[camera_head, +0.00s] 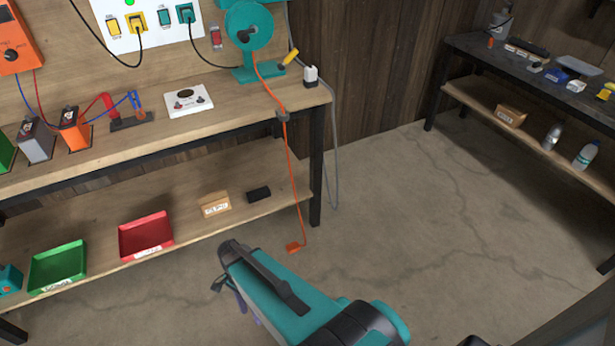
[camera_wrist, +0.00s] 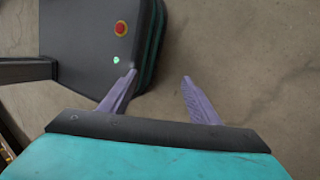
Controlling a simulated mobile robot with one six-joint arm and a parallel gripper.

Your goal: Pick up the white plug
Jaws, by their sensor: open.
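The white plug (camera_head: 311,77) stands at the right end of the wooden workbench (camera_head: 240,104) in the head view, with a dark top. A grey cable (camera_head: 334,150) hangs beside the bench end close to it; I cannot tell whether it joins the plug. My gripper (camera_wrist: 159,75) is open and empty in the wrist view, its two purple fingers apart over the bare floor and part of my own base. In the head view my arm is low in front of the bench, well below and away from the plug, and the fingers are mostly hidden.
A teal reel (camera_head: 248,27) with a yellow handle stands left of the plug. Its orange cord (camera_head: 288,165) hangs over the bench front through a clip to an orange end (camera_head: 295,247). A dark side bench (camera_head: 560,75) stands at right. The floor between is clear.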

